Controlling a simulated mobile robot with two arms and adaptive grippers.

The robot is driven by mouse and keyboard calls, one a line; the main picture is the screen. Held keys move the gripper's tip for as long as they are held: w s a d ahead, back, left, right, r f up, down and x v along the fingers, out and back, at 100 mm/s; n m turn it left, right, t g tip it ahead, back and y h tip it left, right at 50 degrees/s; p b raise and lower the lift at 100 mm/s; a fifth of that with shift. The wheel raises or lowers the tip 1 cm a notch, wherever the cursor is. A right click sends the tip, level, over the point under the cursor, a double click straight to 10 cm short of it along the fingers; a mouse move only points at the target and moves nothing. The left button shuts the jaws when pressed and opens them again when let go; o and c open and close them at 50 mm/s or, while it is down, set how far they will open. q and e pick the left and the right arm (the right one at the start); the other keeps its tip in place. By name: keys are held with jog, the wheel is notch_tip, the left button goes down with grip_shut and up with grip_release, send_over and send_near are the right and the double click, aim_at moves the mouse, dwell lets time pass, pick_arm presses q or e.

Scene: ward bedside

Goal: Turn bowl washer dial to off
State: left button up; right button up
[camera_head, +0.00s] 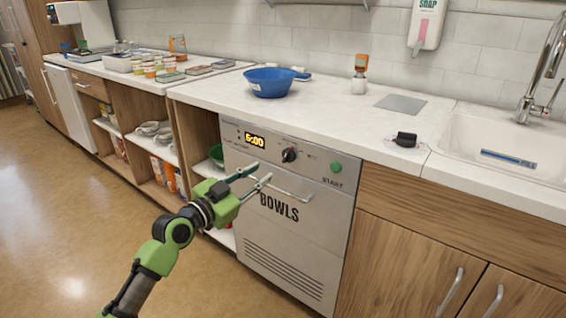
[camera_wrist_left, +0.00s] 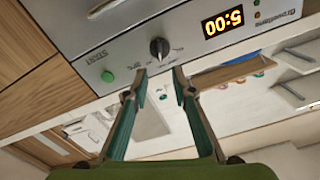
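The bowl washer (camera_head: 290,235) is a grey front panel marked BOWLS under the counter. Its black dial (camera_head: 289,155) sits between a lit display (camera_head: 255,141) and a green START button (camera_head: 336,167). The labels around the dial are too small to read. In the left wrist view, the panel appears upside down, with the dial (camera_wrist_left: 159,48) just beyond the fingertips. My left gripper (camera_head: 264,173) is open and empty in front of the panel, slightly below and left of the dial in the head view. Its fingertips (camera_wrist_left: 160,76) appear apart from the dial. My right gripper is not visible.
A bar handle (camera_head: 290,192) crosses the washer front below the dial. A blue bowl (camera_head: 270,82) and a small orange-capped bottle (camera_head: 359,75) stand on the counter. A sink (camera_head: 500,145) is at right, and open shelves (camera_head: 150,140) are at left.

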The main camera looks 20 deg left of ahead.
aim_at(285, 158)
pick_arm(q)
jog(key=b+x, duration=0.1)
jog(key=x, duration=0.9)
jog(key=shift+w, duration=0.1)
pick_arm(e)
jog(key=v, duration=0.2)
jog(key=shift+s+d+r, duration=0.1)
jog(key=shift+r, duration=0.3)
pick_arm(q)
jog(key=shift+f, duration=0.1)
grip_shut()
